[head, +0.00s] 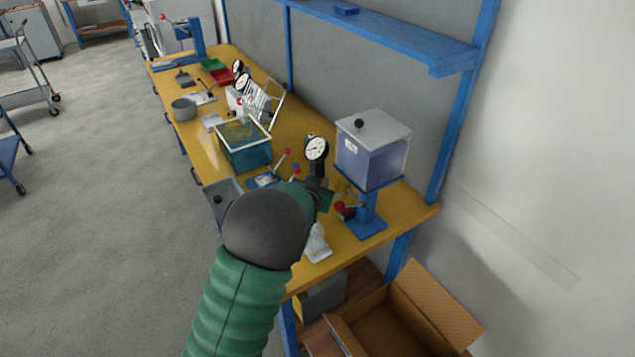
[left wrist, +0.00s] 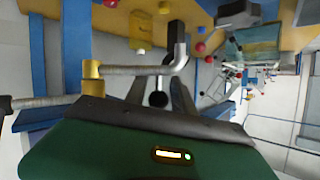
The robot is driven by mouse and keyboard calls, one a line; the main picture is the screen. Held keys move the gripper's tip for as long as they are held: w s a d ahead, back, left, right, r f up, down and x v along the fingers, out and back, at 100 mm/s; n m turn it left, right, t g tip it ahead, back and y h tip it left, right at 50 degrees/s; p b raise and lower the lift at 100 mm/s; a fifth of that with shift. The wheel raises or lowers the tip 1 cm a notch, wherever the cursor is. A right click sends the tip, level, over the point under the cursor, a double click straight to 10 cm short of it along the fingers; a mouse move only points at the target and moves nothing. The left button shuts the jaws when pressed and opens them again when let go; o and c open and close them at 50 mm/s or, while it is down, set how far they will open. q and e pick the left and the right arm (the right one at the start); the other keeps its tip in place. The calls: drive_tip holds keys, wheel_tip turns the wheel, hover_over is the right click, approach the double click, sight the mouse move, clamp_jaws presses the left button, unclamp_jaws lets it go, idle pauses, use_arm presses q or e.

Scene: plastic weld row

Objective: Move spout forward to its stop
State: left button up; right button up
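In the left wrist view a grey metal pipe, apparently the spout (left wrist: 135,71), runs across from a brass fitting (left wrist: 93,76) to a bent end at the right. A black ball knob (left wrist: 158,99) shows below the pipe, between the two fingers of my left gripper (left wrist: 159,92). The fingers are spread, with gaps visible on both sides of the knob. In the head view my green arm reaches up over the bench, and its wrist hides most of the left gripper (head: 321,197) and the spout. My right gripper is in neither view.
A clear tank with a white lid (head: 373,155) stands on a blue stand (head: 367,220) beside the gripper. A dial gauge (head: 316,149), red-knobbed levers and a teal bin (head: 244,146) are close by on the yellow bench (head: 300,130). An open cardboard box (head: 440,315) is below.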

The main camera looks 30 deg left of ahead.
use_arm(q)
drive_tip(key=shift+d, duration=0.1)
drive_tip(key=v, duration=1.6)
drive_tip(key=shift+s+r, duration=0.15)
drive_tip(key=shift+s, duration=0.15)
drive_tip(key=shift+d, duration=0.1)
